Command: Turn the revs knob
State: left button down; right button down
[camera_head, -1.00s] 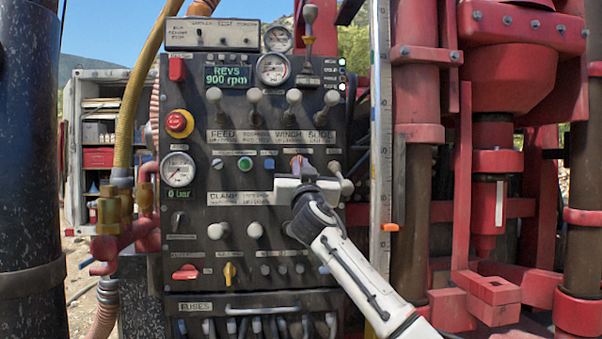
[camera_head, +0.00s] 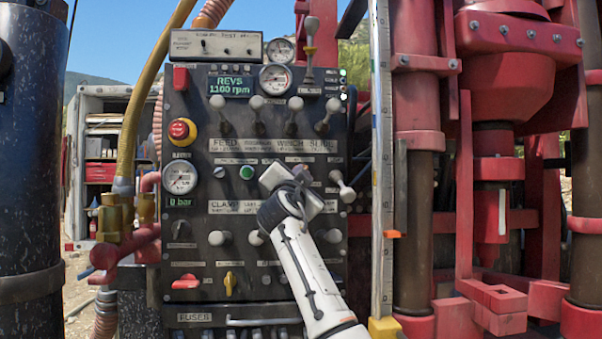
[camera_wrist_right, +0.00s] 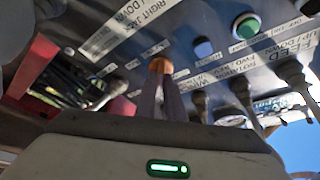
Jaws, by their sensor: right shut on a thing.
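The black control panel (camera_head: 245,135) fills the middle of the head view. Its green display (camera_head: 231,86) reads REVS 1100 rpm. My right gripper (camera_wrist_right: 160,75) is at the panel, its two slim fingers closed together. In the right wrist view their tips meet a small orange piece (camera_wrist_right: 160,65) at the panel face, which I take for the revs knob. In the head view my white right wrist (camera_head: 280,182) covers the knob and the fingertips. My left gripper is not in view.
A green button (camera_head: 246,172) sits just left of my wrist. White-knobbed levers (camera_head: 256,103) stand in a row above, and another lever (camera_head: 342,186) sticks out to the right. A red emergency button (camera_head: 180,130) is at the panel's left.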

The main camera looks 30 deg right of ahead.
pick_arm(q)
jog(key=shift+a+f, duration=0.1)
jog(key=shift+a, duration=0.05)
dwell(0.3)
pick_arm(e)
jog(key=c, duration=1.9)
grip_release()
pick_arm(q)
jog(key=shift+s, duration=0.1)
pick_arm(e)
jog(key=shift+o, duration=0.2)
jog(key=b+v, duration=0.3)
jog(key=v, duration=0.6)
jog(key=shift+a, duration=0.1)
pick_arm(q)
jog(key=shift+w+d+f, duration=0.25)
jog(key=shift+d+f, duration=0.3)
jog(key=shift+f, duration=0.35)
pick_arm(e)
jog(key=shift+s+a+f, duration=0.1)
jog(key=shift+s+a, duration=0.25)
jog(key=shift+s, duration=0.15)
